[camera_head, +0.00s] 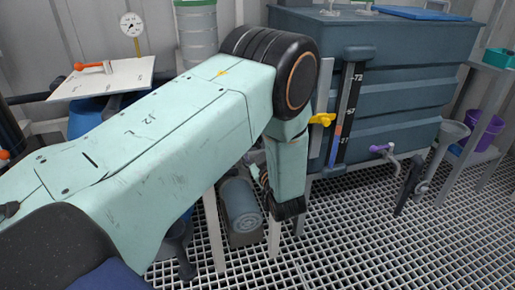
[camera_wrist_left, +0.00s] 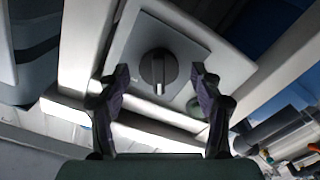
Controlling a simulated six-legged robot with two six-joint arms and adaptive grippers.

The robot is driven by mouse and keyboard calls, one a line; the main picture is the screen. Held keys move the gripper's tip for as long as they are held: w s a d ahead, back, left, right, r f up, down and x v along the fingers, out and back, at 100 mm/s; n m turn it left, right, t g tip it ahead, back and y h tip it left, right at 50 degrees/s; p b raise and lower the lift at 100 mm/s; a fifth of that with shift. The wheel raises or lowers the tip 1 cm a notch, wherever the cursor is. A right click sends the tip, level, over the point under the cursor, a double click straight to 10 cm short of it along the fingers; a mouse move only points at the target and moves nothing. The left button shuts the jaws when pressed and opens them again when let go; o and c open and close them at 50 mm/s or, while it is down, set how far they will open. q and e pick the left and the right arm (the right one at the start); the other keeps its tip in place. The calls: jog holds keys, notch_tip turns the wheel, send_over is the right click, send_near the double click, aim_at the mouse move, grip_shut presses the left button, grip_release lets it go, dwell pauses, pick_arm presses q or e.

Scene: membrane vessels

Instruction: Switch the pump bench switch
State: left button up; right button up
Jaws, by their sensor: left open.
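The switch (camera_wrist_left: 158,72) is a black rotary knob with a pale pointer line, on a grey square plate (camera_wrist_left: 197,48) in the left wrist view. The plate is fixed to a pale panel. My left gripper (camera_wrist_left: 160,78) is open, with one dark finger on each side of the knob. The knob shows between the fingertips, and I see no contact; the depth gap is hard to tell. In the head view my left arm reaches across and bends down beside the tank, and it hides the switch. My right gripper is not in view.
A large blue-grey tank (camera_head: 390,95) with a yellow valve handle (camera_head: 321,119) and a purple-handled tap (camera_head: 381,148) stands on the right. A grey motor (camera_head: 241,208) sits low behind my arm. The grated floor (camera_head: 350,240) is open at front right.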

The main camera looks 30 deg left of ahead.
pick_arm(q)
jog(key=shift+w+a, duration=0.1)
jog(key=c, duration=1.2)
